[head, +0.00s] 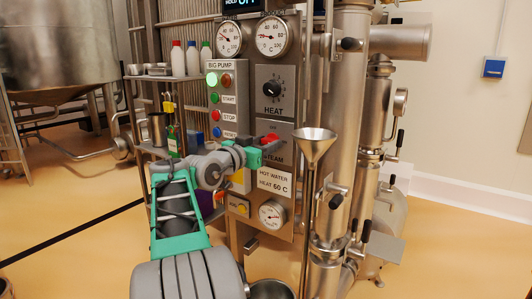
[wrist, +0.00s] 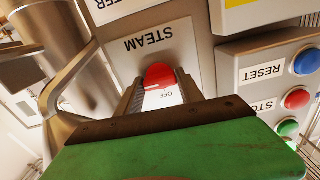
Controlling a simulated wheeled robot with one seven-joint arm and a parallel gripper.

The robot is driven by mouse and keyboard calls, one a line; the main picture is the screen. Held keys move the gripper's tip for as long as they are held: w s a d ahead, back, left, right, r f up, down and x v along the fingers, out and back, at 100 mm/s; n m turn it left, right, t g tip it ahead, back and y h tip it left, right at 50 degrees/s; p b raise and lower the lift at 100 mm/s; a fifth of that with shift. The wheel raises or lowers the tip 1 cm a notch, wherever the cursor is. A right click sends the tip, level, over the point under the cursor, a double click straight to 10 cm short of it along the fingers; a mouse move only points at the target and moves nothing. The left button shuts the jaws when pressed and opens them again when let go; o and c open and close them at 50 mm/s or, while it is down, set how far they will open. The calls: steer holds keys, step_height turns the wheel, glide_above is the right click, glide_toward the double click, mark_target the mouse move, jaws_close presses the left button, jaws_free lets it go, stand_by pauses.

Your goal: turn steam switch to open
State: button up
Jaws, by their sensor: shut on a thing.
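The steam switch (head: 271,138) is a red knob on the grey panel, above the STEAM label and below the black HEAT dial. My gripper (head: 257,149) reaches it from the left and hides part of it and of the label. In the wrist view the red steam switch (wrist: 159,75) sits between the two fingers of my gripper (wrist: 160,88), which are shut on it. That view is upside down. A white plate marked OFF shows between the fingers, and the STEAM label (wrist: 148,38) is readable. The switch's exact angle is hard to tell.
A steel funnel (head: 315,143) on a thin stem stands just right of the switch, before thick steel pipes (head: 345,90). The BIG PUMP button box (head: 222,100) is at the left. A HOT WATER label (head: 274,182) and a gauge (head: 272,214) are below.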

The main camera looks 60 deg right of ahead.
steer(key=shift+m, duration=0.4)
steer(key=o, duration=1.4)
steer(key=shift+c, duration=0.2)
steer(key=w+a, duration=0.1)
steer(key=a, duration=0.6)
steer(key=shift+a+p, duration=0.35)
steer(key=shift+p, duration=0.05)
steer(key=shift+w, duration=0.15)
